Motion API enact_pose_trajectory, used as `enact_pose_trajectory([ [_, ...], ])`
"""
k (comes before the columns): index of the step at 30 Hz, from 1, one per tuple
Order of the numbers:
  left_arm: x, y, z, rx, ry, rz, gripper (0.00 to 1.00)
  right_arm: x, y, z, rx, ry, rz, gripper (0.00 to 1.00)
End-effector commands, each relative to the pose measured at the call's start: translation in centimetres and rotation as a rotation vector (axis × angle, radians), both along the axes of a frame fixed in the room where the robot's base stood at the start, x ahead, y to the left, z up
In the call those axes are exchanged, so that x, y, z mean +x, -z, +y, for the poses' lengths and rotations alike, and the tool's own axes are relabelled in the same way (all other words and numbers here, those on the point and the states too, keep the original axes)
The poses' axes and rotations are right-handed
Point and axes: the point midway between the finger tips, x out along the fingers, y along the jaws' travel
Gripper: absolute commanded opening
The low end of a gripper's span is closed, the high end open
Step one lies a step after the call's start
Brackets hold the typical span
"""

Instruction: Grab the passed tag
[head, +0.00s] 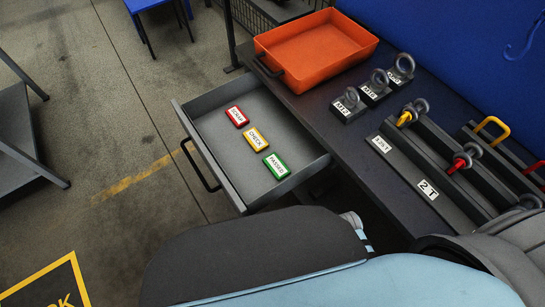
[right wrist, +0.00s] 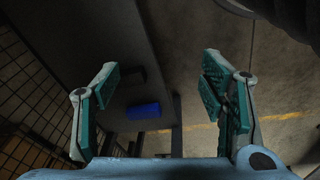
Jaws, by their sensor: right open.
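The green tag (head: 277,166), whose white label seems to read PASSED, lies flat in the open grey drawer (head: 196,108), nearest its front right corner. A yellow CHECK tag (head: 256,139) and a red tag (head: 237,116) lie beside it in a row, apart from each other. My right gripper (right wrist: 159,92) is open and empty in the right wrist view, with teal pads wide apart; no tag shows there. My arm links fill the bottom of the head view, where a small pale and teal piece shows. My left gripper cannot be made out.
An orange tray (head: 318,50) stands on the dark bench behind the drawer. Several labelled ring weights (head: 375,86) and dark blocks with coloured hooks (head: 436,165) stand to the right. The drawer's black handle (head: 199,165) sticks out left over open floor. A blue block (right wrist: 143,111) shows in the right wrist view.

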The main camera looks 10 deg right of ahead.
Motion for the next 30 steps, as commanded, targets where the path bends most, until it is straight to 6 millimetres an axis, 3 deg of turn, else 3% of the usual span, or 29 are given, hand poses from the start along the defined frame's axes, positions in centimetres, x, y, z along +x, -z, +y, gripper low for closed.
enact_pose_trajectory([
  [1,0.0,-1.6,0.0,0.000,0.000,0.000,0.30,2.0,-4.1,0.4,-0.001,-0.007,-0.017,0.65],
  [7,0.0,-4.3,0.0,0.000,0.000,0.000,0.30,6.6,-17.5,1.6,-0.005,-0.022,-0.037,0.65],
  [9,0.0,-4.9,0.0,0.000,0.000,0.000,0.30,8.5,-20.8,2.6,0.004,-0.036,-0.021,0.65],
  [18,0.0,-4.8,0.0,0.000,0.000,0.000,0.30,16.1,-24.7,7.8,0.040,-0.174,0.099,0.65],
  [23,0.0,-4.7,0.0,0.000,0.000,0.000,0.30,19.0,-27.3,10.6,0.044,-0.267,0.153,0.65],
  [26,0.0,-4.2,0.0,0.000,0.000,0.000,0.30,19.4,-26.3,11.0,0.044,-0.287,0.169,0.65],
  [30,0.0,-2.9,0.0,0.000,0.000,0.000,0.30,19.3,-22.3,11.0,0.044,-0.287,0.169,0.65],
])
